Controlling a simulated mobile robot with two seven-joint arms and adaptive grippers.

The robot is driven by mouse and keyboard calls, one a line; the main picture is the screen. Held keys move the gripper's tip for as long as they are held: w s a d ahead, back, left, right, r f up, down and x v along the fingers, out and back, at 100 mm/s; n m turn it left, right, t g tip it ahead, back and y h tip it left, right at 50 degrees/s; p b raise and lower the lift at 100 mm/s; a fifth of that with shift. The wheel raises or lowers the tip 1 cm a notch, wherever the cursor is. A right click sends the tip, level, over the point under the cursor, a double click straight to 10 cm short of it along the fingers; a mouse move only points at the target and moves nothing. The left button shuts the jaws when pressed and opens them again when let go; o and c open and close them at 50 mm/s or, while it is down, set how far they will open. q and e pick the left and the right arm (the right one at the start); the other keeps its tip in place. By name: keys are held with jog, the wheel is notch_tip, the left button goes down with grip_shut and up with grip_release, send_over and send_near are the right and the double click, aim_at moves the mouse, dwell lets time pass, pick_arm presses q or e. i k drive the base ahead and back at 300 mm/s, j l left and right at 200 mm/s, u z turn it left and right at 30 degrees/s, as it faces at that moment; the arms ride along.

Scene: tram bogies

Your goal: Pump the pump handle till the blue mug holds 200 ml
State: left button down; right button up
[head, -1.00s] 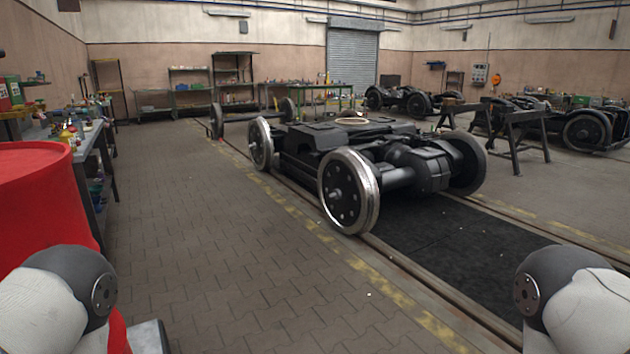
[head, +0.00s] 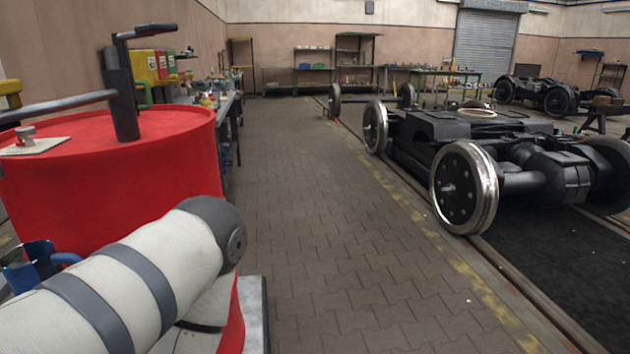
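A hand pump (head: 122,95) with a dark upright post stands on top of a red drum (head: 120,190) at the left. A short dark arm with a grip, which looks like the pump handle (head: 148,30), sits at the top of the post. A long grey bar (head: 60,105) runs from the post to the left edge; I cannot tell if it is the spout. The blue mug (head: 38,265) is at the lower left in front of the drum, partly hidden by my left arm. Its contents cannot be seen. Neither gripper is in view.
A pale plate with a small metal knob (head: 28,138) lies on the drum top. A cluttered workbench (head: 225,105) stands behind the drum. The paved floor (head: 300,220) in the middle is clear. A black bogie (head: 520,160) stands on rails at the right.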

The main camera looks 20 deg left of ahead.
aim_at(151, 29)
jog(key=u, duration=1.7)
